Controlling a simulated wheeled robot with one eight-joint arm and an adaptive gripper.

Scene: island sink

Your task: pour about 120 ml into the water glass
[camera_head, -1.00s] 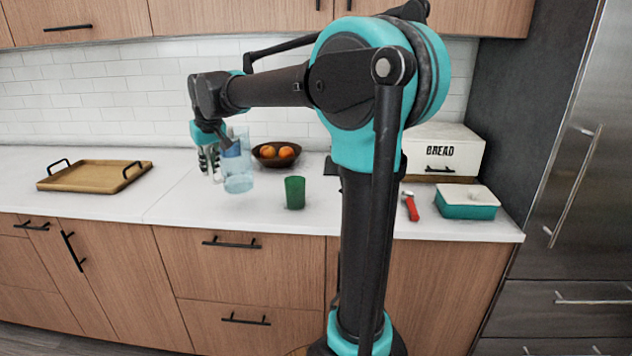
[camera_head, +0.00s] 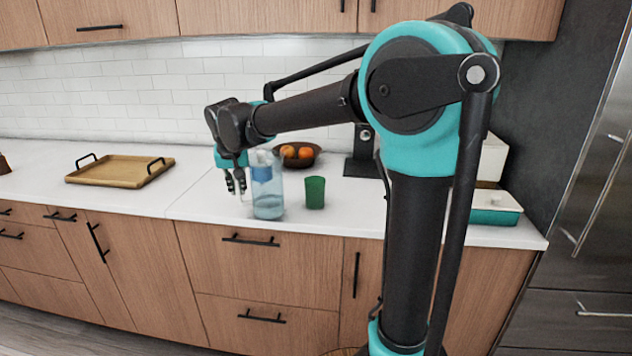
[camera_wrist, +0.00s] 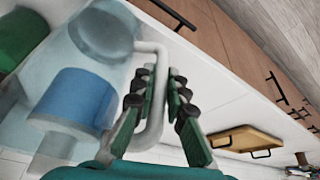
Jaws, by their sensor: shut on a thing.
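A clear bluish pitcher (camera_head: 268,200) with a blue insert near its top stands about upright just left of a green glass (camera_head: 315,192). The green glass, the only drinking glass in view, is upright on the counter. My gripper (camera_head: 236,184) is at the pitcher's left side. In the wrist view my gripper (camera_wrist: 161,85) is shut on the pale handle (camera_wrist: 152,128) of the pitcher (camera_wrist: 95,60). The green glass shows at that view's upper left (camera_wrist: 22,38). I cannot tell whether the pitcher's base touches the counter.
A bowl of oranges (camera_head: 292,166) stands behind the glass. A wooden tray (camera_head: 120,171) with black handles lies at the left. A teal container (camera_head: 495,217) and a white bread box (camera_head: 492,160) are at the right, partly behind my arm. The counter between tray and pitcher is clear.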

